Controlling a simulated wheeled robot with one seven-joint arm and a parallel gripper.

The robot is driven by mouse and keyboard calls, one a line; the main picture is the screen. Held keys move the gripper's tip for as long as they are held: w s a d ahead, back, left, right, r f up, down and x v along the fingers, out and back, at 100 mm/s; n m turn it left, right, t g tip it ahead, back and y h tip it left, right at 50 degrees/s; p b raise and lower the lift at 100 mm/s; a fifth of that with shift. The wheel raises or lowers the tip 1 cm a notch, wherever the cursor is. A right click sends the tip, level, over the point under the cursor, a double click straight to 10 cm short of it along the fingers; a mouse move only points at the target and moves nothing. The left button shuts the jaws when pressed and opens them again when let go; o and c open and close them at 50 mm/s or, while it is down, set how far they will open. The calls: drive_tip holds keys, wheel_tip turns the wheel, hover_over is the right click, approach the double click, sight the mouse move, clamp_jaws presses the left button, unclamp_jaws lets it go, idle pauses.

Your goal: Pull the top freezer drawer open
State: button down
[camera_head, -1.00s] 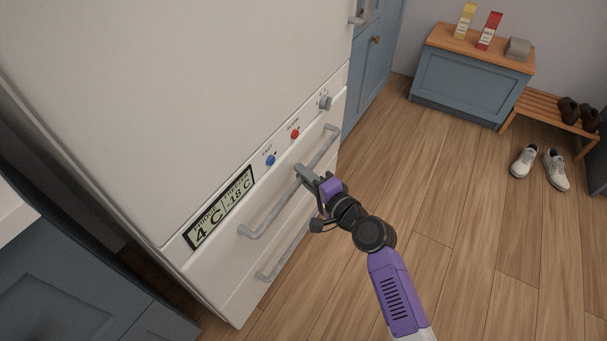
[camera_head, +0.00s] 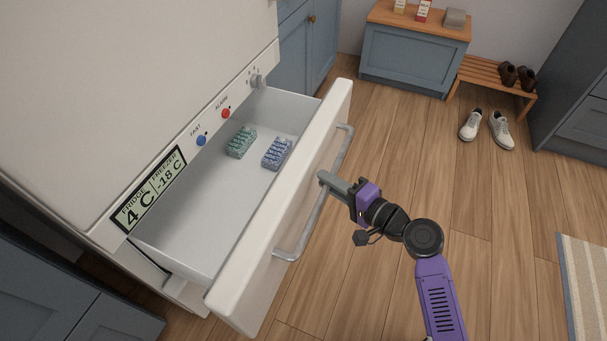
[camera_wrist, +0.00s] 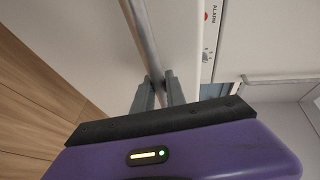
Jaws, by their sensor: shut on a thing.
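The top freezer drawer (camera_head: 262,257) stands well out from the white fridge-freezer (camera_head: 130,85) in the head view. Its grey bar handle (camera_head: 301,237) runs along the front. My gripper (camera_head: 322,178) is shut on the handle near its middle. In the wrist view the two fingers of my gripper (camera_wrist: 157,82) close around the handle bar (camera_wrist: 139,32). Inside the drawer lie a green ribbed pack (camera_head: 241,141) and a blue ribbed pack (camera_head: 277,153), towards its far end.
A display panel (camera_head: 150,190), blue button (camera_head: 201,140), red button (camera_head: 225,113) and knob (camera_head: 258,81) sit above the drawer. Blue cabinets stand on both sides. White shoes (camera_head: 487,128), a wooden rack (camera_head: 490,77) and a striped rug (camera_head: 586,285) lie right. The wooden floor between is clear.

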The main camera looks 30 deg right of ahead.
drive_tip(key=s+d, duration=0.5)
drive_tip(key=s, duration=0.1)
drive_tip(key=shift+s, duration=0.3)
drive_tip(key=c, duration=1.4)
unclamp_jaws()
drive_tip(key=shift+a, duration=0.1)
drive_tip(key=shift+o, duration=0.2)
drive_tip(key=p+v, duration=0.1)
drive_tip(key=v, duration=0.6)
drive_tip(key=shift+s, duration=0.35)
